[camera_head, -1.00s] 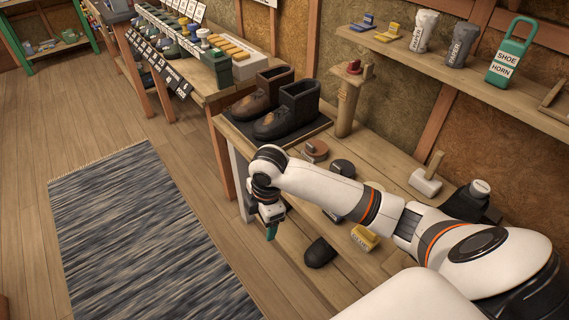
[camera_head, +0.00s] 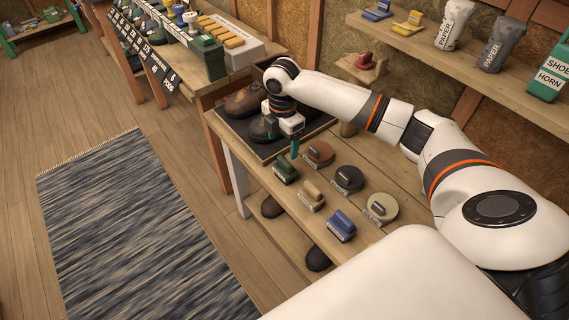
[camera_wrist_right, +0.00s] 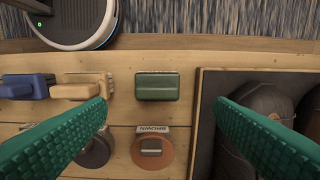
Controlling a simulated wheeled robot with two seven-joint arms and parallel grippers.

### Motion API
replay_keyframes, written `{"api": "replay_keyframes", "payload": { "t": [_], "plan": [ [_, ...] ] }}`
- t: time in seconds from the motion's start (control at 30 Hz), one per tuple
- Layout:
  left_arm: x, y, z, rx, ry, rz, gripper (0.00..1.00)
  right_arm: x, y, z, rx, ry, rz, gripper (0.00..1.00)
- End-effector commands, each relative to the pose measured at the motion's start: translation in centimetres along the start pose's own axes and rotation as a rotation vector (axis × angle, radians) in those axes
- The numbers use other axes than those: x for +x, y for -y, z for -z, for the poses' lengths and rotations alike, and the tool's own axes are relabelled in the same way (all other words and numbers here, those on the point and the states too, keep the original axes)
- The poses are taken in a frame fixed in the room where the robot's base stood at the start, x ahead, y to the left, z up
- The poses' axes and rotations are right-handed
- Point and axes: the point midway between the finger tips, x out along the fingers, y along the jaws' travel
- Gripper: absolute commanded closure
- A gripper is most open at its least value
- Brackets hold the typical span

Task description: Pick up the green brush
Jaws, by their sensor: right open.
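The green brush (camera_head: 285,171) lies on the wooden bench near its front edge, just short of the boot tray. In the right wrist view the green brush (camera_wrist_right: 158,86) sits between my two green fingers, a little beyond their tips, with a gap on each side. My right gripper (camera_head: 283,140) is above the bench beside the brush and the boots, with one green finger showing clearly. In the wrist view the right gripper (camera_wrist_right: 161,107) is wide open and empty. My left gripper is not in view.
A tan brush (camera_head: 312,195) and a blue brush (camera_head: 341,226) lie in the same row. Round tins, including a brown one (camera_head: 318,155), sit behind. The boots (camera_head: 244,102) stand on a dark tray (camera_head: 255,147) close to the gripper. A shelf runs along the wall above.

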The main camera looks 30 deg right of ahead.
Motion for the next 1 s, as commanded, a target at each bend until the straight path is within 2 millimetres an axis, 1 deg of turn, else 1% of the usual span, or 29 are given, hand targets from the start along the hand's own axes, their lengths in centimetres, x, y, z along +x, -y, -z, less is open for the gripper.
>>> {"api": "replay_keyframes", "payload": {
  "t": [0.03, 0.1, 0.17, 0.27, 0.37, 0.5, 0.57, 0.7, 0.93, 1.0],
  "plan": [
    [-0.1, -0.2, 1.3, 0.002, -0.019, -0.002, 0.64, 0.9, -0.1, 0.0, 0.001, 0.0, -0.003, 0.24],
    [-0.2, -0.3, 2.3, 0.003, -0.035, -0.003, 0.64, 1.9, -0.1, 0.0, 0.002, 0.0, -0.002, 0.24],
    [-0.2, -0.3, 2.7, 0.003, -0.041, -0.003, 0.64, 2.5, 0.0, 0.0, 0.001, 0.0, -0.001, 0.24],
    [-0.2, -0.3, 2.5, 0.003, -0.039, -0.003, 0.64, 3.0, -0.1, 0.0, 0.001, 0.0, 0.0, 0.24],
    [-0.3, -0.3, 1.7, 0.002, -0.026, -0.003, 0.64, 4.0, -0.2, 0.1, 0.002, 0.0, -0.001, 0.24],
    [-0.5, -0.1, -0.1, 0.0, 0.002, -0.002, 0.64, 6.1, -0.6, 0.2, 0.001, 0.0, -0.002, 0.24],
    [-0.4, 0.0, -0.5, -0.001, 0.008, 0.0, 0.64, 7.0, -0.6, 0.2, 0.001, 0.0, -0.001, 0.24],
    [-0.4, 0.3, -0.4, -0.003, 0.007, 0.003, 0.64, 8.1, -0.6, 0.2, 0.001, -0.001, 0.0, 0.24],
    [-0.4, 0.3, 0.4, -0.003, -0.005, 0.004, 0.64, 8.2, -0.5, 0.2, 0.0, -0.001, 0.001, 0.24],
    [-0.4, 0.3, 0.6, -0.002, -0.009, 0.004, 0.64, 8.2, -0.5, 0.2, 0.0, -0.001, 0.001, 0.35]
  ]
}}
